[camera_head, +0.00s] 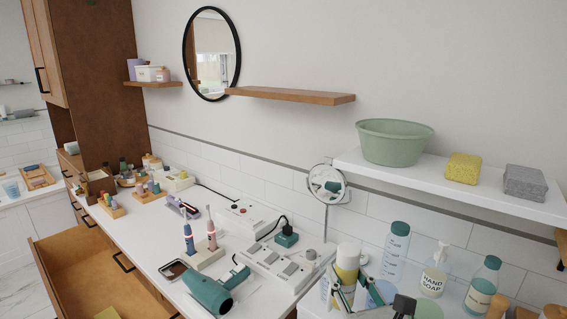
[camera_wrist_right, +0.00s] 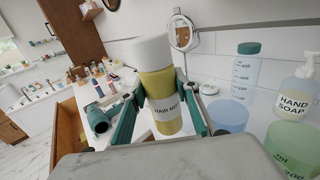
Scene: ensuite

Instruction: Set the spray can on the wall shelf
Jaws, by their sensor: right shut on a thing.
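The spray can, yellow with a white cap and a "HAIR MIST" label, is upright in my right gripper (camera_head: 350,292). The can (camera_head: 347,264) shows in the head view at the lower middle, above the counter. In the right wrist view the can (camera_wrist_right: 161,97) stands between the two green-edged fingers, which are shut on it. A bare wooden wall shelf (camera_head: 290,95) is beside the round mirror, up and left of the can. A white wall shelf (camera_head: 470,186) at right holds a green bowl (camera_head: 394,143), a yellow sponge and a grey sponge. My left gripper is not in view.
A small round mirror on a stand (camera_head: 326,184) rises behind the can. A measuring bottle (camera_head: 396,250) and hand soap (camera_head: 433,272) stand to its right. A hair dryer (camera_head: 214,291) and toothbrushes are on the left counter. An open drawer (camera_head: 95,270) sticks out at left.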

